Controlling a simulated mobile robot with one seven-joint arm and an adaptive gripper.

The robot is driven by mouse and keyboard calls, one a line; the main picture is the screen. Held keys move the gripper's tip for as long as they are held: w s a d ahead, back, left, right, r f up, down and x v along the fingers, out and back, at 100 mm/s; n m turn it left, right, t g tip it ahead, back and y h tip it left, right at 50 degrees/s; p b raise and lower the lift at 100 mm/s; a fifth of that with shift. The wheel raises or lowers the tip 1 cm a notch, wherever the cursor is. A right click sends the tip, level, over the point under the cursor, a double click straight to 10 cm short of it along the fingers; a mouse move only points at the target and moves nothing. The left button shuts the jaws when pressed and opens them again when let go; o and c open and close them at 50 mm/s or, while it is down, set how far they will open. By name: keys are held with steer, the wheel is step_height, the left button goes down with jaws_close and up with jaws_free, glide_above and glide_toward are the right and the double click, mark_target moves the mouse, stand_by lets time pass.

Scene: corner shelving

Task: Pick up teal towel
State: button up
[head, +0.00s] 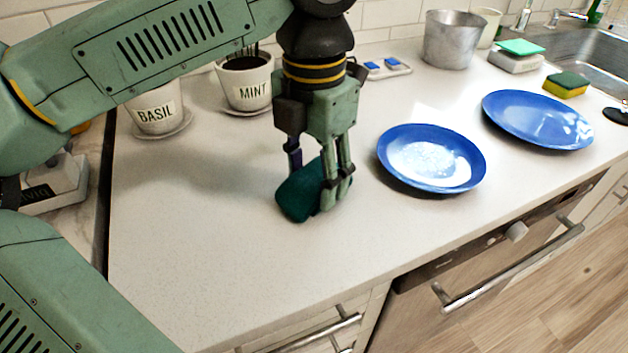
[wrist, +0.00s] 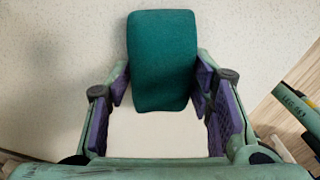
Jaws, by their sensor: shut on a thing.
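The teal towel (head: 296,196) is a small dark teal bundle on the white counter, left of the blue plates in the head view. In the wrist view the teal towel (wrist: 162,58) extends out beyond the fingers, with its near end between the fingertips. My gripper (head: 318,192) points down over the towel, and its fingers are shut on it. The gripper also shows in the wrist view (wrist: 162,92), with purple pads on both sides of the towel's near end. I cannot tell whether the towel is clear of the counter.
A small blue plate (head: 432,178) lies just right of the gripper, and a larger blue plate (head: 537,120) lies beyond it. Pots labelled BASIL (head: 155,108) and MINT (head: 245,80) stand behind. A metal pot (head: 452,40) stands at the back. The counter's front left is clear.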

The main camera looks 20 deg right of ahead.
mark_target(317, 177)
steer(key=shift+c, duration=1)
steer(key=shift+r, duration=0.15)
steer(key=shift+r, duration=0.7)
steer(key=shift+s+r+b, duration=0.2)
steer(key=shift+r+b, duration=0.05)
steer(key=shift+r, duration=0.2)
steer(key=shift+s+r+b, duration=0.2)
steer(key=shift+r, duration=0.25)
steer(key=s+r+b, duration=0.1)
steer(key=s, duration=1.4)
steer(key=shift+d+r+b, duration=0.25)
steer(key=shift+r+b, duration=0.05)
steer(key=shift+b, duration=0.1)
steer(key=shift+s, duration=0.1)
